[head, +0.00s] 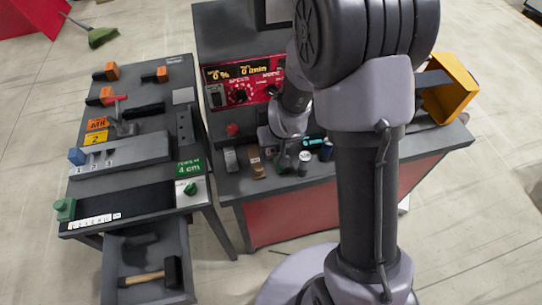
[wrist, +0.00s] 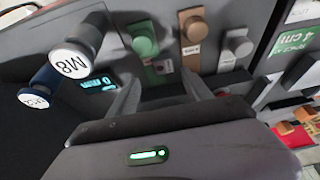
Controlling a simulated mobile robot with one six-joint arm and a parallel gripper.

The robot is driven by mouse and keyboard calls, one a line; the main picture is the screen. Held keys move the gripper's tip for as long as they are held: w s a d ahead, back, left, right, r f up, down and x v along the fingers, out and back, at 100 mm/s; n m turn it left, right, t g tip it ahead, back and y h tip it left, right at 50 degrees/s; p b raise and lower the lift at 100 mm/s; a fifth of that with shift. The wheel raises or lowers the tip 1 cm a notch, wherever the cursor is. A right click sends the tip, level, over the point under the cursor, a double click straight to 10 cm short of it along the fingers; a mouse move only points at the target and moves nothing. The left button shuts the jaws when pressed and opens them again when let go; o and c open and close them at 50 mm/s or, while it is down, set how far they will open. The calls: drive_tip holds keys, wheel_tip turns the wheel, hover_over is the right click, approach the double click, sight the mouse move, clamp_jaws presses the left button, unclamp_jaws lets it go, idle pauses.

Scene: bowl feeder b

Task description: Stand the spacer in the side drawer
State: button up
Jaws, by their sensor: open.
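Several small knobbed pieces stand in a row on the feeder table: a green one (wrist: 145,45), a brown one (wrist: 193,28) and a grey one (wrist: 236,48). Beside them are a white-topped cylinder marked M8 (wrist: 72,58) and a blue one (wrist: 36,95). I cannot tell by label which is the spacer. The side drawer (head: 112,262) is pulled open under the left table, with a dark-headed hammer (head: 155,275) and another dark item in it. My gripper (wrist: 160,88) is open and empty, near the row, the green piece beyond its fingers.
The left table holds orange-handled tools (head: 107,72), a grey block with numbered slots (head: 120,155) and a green 4 cm label block (head: 190,167). A red control panel (head: 240,85) stands behind the row. A yellow bin (head: 455,90) is at the right.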

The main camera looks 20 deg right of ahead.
sight(271, 151)
drive_tip(key=b+x, duration=0.2)
drive_tip(key=x, duration=0.3)
drive_tip(key=shift+s+a+f+b, duration=0.2)
drive_tip(key=shift+a+f+b, duration=0.1)
drive_tip(key=shift+a+b, duration=0.1)
drive_tip(key=shift+r, duration=0.2)
clamp_jaws()
